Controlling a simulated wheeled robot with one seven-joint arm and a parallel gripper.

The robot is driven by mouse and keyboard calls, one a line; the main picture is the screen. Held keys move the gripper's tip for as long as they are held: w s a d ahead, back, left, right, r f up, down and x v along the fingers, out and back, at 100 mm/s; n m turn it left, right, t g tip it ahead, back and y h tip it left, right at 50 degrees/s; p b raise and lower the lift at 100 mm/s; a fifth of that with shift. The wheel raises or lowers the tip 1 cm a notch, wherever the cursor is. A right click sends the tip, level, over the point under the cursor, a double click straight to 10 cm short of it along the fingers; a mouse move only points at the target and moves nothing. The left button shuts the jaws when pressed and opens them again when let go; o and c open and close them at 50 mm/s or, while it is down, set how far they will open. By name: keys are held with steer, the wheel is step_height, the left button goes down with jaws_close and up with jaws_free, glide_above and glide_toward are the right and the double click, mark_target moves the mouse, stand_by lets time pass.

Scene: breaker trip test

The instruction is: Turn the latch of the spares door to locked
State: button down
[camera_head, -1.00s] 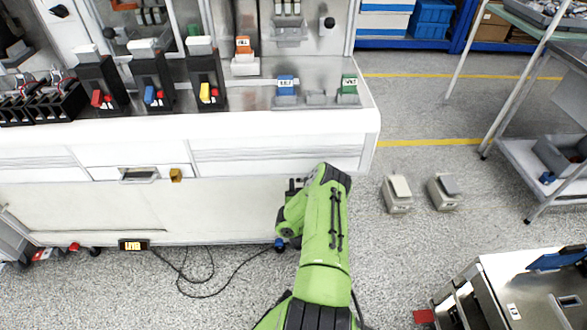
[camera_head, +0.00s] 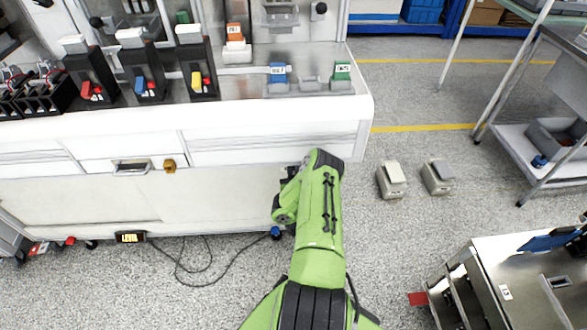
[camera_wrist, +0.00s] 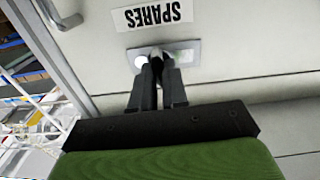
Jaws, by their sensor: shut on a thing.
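The spares door (camera_wrist: 245,35) fills the upper wrist view, with a SPARES label (camera_wrist: 152,14) that appears upside down. Below the label is the metal latch plate (camera_wrist: 190,50), with a white round spot at its left and a greenish patch at its right. My gripper (camera_wrist: 157,62) is shut on the dark latch at the middle of the plate. The fingertips hide most of the latch, so its angle cannot be told. In the head view my green arm reaches to the bench front, and the gripper is mostly hidden behind it.
A curved door handle (camera_wrist: 66,18) is at upper left in the wrist view. A white bench (camera_head: 250,118) carries breakers and small blocks. A cable (camera_head: 205,270) lies on the floor. Two pedals (camera_head: 391,180) and a cart (camera_head: 515,280) stand at right. Open floor lies between.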

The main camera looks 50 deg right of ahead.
steer(key=shift+w+a+f+n+p, duration=0.1)
steer(key=shift+n+p, duration=2.7)
steer(key=shift+n, duration=1.5)
steer(key=shift+w+a+f+n+p, duration=0.1)
steer(key=shift+n+p, duration=2.65)
steer(key=shift+n, duration=1.55)
steer(key=c, duration=1.1)
jaws_free()
steer(key=shift+c, duration=0.2)
steer(key=shift+f, duration=0.1)
